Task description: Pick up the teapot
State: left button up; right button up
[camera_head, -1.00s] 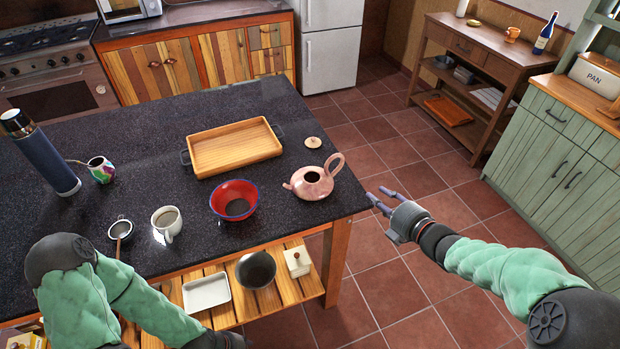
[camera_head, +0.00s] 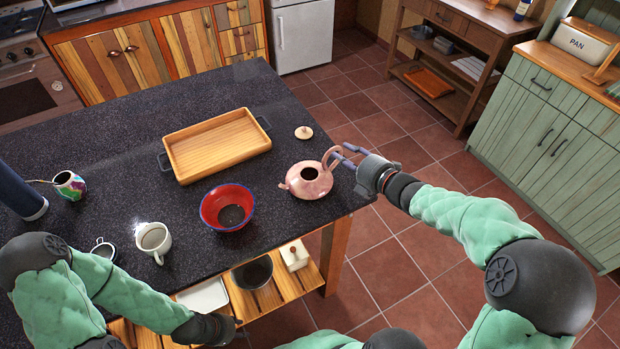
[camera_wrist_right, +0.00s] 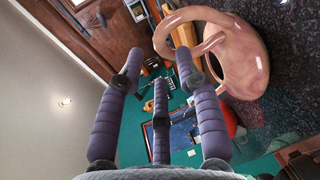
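The pink teapot (camera_head: 300,188) stands upright near the right edge of the dark counter, its open top showing and its looped handle to the right. Its lid (camera_head: 303,132) lies apart behind it. My right gripper (camera_head: 345,156) is open at the handle, coming from the right. In the right wrist view, the handle (camera_wrist_right: 258,50) is close to the spread fingertips of the right gripper (camera_wrist_right: 158,72); I cannot tell whether they touch. My left gripper (camera_head: 222,328) is low at the counter's front side; its fingers cannot be made out.
A red bowl (camera_head: 211,208) stands left of the teapot, with a white cup (camera_head: 153,240) further left. A wooden tray (camera_head: 215,147) lies behind the bowl. The counter (camera_head: 120,135) ends just right of the teapot, with open floor beyond.

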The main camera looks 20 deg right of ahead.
aim_at(335, 149)
jog(key=shift+b+x, duration=0.65)
jog(key=shift+x, duration=2.05)
jog(key=shift+f, duration=0.1)
grip_shut()
